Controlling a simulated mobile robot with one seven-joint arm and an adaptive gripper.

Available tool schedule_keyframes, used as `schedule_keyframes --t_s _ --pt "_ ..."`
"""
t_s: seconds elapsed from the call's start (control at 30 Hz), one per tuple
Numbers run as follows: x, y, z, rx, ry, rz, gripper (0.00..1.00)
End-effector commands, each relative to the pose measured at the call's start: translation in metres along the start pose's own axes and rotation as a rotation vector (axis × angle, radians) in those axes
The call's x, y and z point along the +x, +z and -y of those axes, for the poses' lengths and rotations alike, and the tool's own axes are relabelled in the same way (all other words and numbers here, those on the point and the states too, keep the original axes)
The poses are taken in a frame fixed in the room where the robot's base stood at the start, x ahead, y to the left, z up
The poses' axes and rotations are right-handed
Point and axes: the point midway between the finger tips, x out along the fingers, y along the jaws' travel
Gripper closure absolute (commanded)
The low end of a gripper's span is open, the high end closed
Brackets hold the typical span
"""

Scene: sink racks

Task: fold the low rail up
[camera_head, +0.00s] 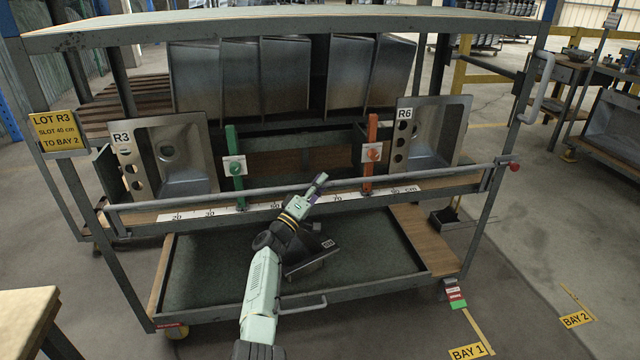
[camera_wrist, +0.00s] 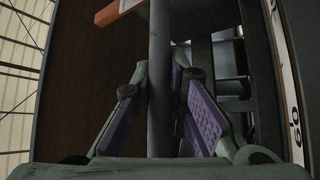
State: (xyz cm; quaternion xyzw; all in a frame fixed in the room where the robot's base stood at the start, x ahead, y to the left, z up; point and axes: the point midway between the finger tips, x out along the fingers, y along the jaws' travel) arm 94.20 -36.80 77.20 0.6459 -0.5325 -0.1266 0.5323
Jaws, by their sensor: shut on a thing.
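The low rail (camera_head: 400,178) is a long grey bar across the front of the rack, in front of the shelf edge with the number scale. My gripper (camera_head: 318,184) is at the middle of the rail, reaching it from the front. In the wrist view the rail (camera_wrist: 160,70) runs upright between the purple finger pads of my gripper (camera_wrist: 172,110), which is shut on it. The fingers hide a short piece of the rail. A red knob (camera_head: 515,167) sits at the rail's right end.
A sink marked R3 (camera_head: 185,150) stands at the left of the shelf and one marked R6 (camera_head: 445,125) at the right. A green post (camera_head: 236,180) and an orange post (camera_head: 371,130) stand between them. A dark piece (camera_head: 310,262) lies on the lower tray.

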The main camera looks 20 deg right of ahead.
Motion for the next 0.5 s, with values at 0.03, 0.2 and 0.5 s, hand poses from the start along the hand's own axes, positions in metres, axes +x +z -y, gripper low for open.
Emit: schedule_keyframes --t_s 0.03,0.2,0.5 --pt "-0.0030 0.0033 0.0056 -0.005 -0.009 0.001 0.85" --pt "-0.0025 0.0031 0.0047 -0.004 -0.008 0.002 0.74" --pt "-0.0014 0.0018 0.0025 -0.002 -0.004 0.001 0.65"
